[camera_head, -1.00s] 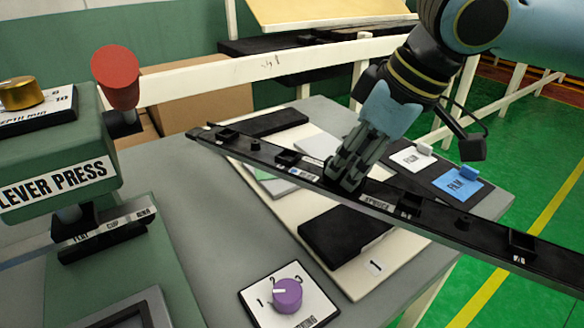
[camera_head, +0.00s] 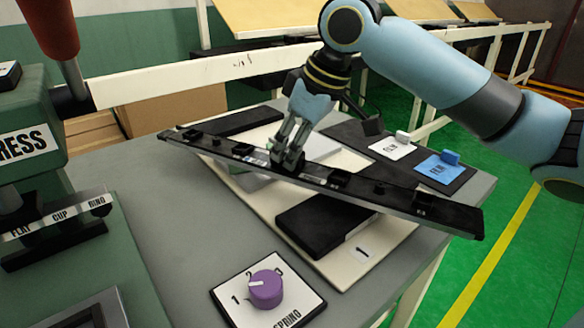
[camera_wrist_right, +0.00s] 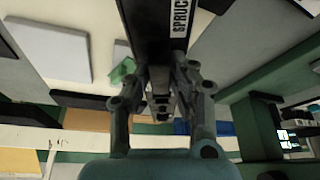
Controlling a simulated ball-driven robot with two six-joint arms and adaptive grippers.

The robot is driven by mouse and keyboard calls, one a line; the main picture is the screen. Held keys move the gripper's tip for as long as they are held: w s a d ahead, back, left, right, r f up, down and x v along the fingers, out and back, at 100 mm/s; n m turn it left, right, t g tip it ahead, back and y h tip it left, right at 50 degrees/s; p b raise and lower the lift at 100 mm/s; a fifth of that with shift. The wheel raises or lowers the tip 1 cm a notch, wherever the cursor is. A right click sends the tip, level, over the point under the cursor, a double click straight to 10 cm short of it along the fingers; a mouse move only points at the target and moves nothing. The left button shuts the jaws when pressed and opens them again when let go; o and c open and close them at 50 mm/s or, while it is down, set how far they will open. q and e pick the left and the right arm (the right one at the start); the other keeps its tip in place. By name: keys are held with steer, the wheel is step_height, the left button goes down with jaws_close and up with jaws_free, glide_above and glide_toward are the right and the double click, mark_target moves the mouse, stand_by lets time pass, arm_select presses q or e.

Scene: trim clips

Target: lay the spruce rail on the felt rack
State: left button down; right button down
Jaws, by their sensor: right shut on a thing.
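The spruce rail (camera_head: 395,196) is a long black bar with small raised blocks along its top. In the head view it runs slantwise from upper left to lower right, over a cream board on the grey table, and seems held above it. My right gripper (camera_head: 287,160) is shut on the rail near its middle. The right wrist view shows the rail (camera_wrist_right: 160,30) with its SPRUCE label, between the gripper's fingers (camera_wrist_right: 160,85). Black pads (camera_head: 320,222) lie on the cream board (camera_head: 372,240); I cannot tell whether these are the felt rack. My left gripper is not in view.
A green lever press (camera_head: 30,205) with a red-knobbed lever stands at left. A purple dial (camera_head: 266,288) sits at the table's front. White and blue film cards (camera_head: 440,167) lie at right on a black strip. A white railing (camera_head: 180,78) runs behind the table.

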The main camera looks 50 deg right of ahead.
step_height(320, 180, down, 4)
steer(key=shift+r, duration=0.25)
steer(key=c, duration=1.1)
jaws_free()
steer(key=shift+c, duration=0.2)
steer(key=p+v, duration=0.3)
steer(key=v, duration=0.7)
steer(key=shift+s+d+r, duration=0.15)
steer(key=shift+s+r, duration=0.05)
steer(key=shift+r, duration=0.1)
steer(key=shift+p+v, duration=0.55)
steer(key=shift+v, duration=0.2)
